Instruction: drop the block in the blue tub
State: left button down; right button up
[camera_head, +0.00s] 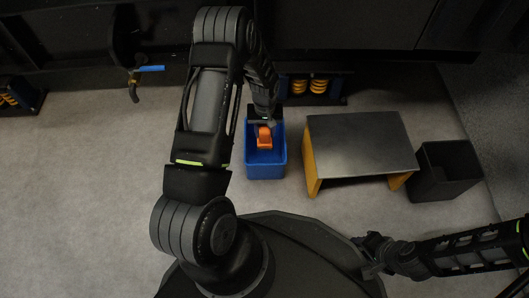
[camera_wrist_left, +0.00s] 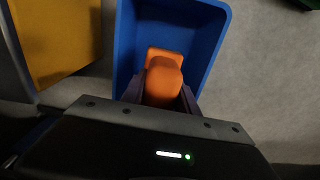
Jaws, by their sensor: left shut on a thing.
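The orange block (camera_head: 265,141) is in my left gripper (camera_head: 264,126), which points down over the blue tub (camera_head: 265,172). In the left wrist view the block (camera_wrist_left: 164,70) sits between the two fingers (camera_wrist_left: 164,92), and the tub (camera_wrist_left: 125,45) surrounds it on the sides in view. I cannot tell exactly how deep the block is relative to the tub's rim. My right gripper (camera_head: 370,256) is low at the right, away from the tub; its jaws are too small and dark to read.
A table with a dark top (camera_head: 360,140) and yellow-orange sides stands right of the tub. A black bin (camera_head: 447,171) stands beyond it. Orange springs (camera_head: 308,87) and dark machinery line the back. A blue-handled valve (camera_head: 150,69) is at the back left.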

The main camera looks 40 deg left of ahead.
pick_arm(q)
jog(key=c, duration=0.8)
grip_release()
jog(key=shift+c, duration=0.2)
